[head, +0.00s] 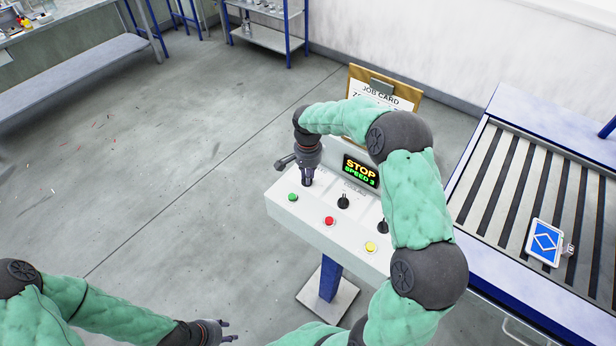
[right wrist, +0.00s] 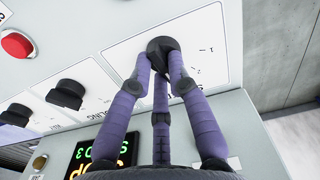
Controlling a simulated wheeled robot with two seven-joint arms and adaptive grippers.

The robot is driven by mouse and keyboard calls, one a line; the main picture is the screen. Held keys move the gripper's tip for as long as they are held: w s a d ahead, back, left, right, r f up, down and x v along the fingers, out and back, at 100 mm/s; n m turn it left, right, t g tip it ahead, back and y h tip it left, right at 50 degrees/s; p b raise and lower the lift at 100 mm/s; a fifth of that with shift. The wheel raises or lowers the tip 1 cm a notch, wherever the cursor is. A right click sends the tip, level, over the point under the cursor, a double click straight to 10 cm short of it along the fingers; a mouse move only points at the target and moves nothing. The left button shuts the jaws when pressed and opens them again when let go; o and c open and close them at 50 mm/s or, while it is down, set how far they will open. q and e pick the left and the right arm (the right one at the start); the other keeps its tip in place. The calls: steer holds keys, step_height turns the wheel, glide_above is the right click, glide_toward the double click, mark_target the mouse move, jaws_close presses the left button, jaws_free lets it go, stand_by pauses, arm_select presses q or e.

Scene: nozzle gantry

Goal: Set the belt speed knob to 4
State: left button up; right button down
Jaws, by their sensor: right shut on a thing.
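In the head view my right gripper (head: 307,180) comes down at the left end of the console (head: 290,215) and hides the knob. The display (head: 361,171) reads "STOP" and "SPEED 3". My left gripper (head: 226,332) is empty low in the head view, its fingers spread apart.
The console also bears a black knob (head: 343,202), another black knob (head: 383,227), and green (head: 293,197), red (head: 329,221) and yellow (head: 370,247) buttons. A job card (head: 388,97) stands behind, partly hidden by my right arm. A roller conveyor (head: 505,190) is at right.

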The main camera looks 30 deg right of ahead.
steer(key=m+b, duration=0.1)
steer(key=m, duration=0.3)
steer(key=shift+a+f+b, duration=0.1)
steer(key=shift+b, duration=0.25)
steer(key=shift+m+b, duration=0.6)
steer(key=shift+m, duration=1.6)
steer(key=c, duration=1.2)
jaws_free()
step_height(320, 180, up, 12)
steer(key=shift+r, duration=0.1)
